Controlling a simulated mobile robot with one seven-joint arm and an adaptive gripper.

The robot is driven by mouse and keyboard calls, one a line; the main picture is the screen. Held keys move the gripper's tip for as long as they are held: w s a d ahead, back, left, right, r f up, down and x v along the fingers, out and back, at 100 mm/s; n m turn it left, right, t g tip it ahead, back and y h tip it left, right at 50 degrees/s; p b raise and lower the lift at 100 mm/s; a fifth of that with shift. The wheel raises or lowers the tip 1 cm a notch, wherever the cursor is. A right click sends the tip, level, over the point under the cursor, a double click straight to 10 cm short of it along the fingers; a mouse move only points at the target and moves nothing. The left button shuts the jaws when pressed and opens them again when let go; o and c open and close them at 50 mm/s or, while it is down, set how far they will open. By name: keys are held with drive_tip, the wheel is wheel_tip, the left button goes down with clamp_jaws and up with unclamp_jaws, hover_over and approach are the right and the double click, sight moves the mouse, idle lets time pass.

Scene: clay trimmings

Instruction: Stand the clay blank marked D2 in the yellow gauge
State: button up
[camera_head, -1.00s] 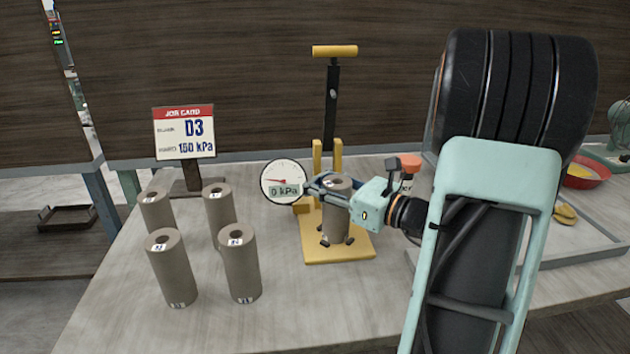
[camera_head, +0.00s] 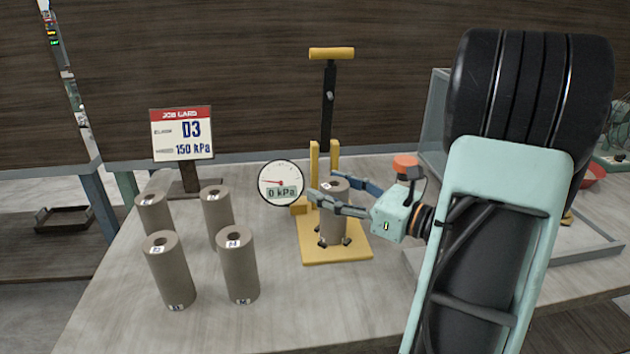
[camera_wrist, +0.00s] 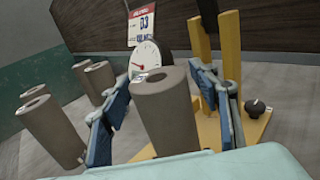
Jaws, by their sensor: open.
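One grey-brown hollow clay blank (camera_head: 333,228) stands upright on the base of the yellow gauge (camera_head: 352,252), between small dark feet. Its label is too small to read. My gripper (camera_head: 326,189) is open, with one blue finger on each side of this blank near its top. In the wrist view the blank (camera_wrist: 165,110) stands between the fingers, with gaps visible at the sides. The gauge has a round dial (camera_head: 281,183) reading 0 kPa and a tall lever with a yellow handle (camera_head: 331,54).
Several similar blanks, including the front left (camera_head: 170,275) and front right (camera_head: 238,270), stand at left, labels unreadable. The job card (camera_head: 182,133) reads D3 and 150 kPa. The table's front middle is clear.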

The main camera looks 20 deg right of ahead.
sight(347, 194)
drive_tip(key=v, duration=0.7)
drive_tip(key=shift+s, duration=0.15)
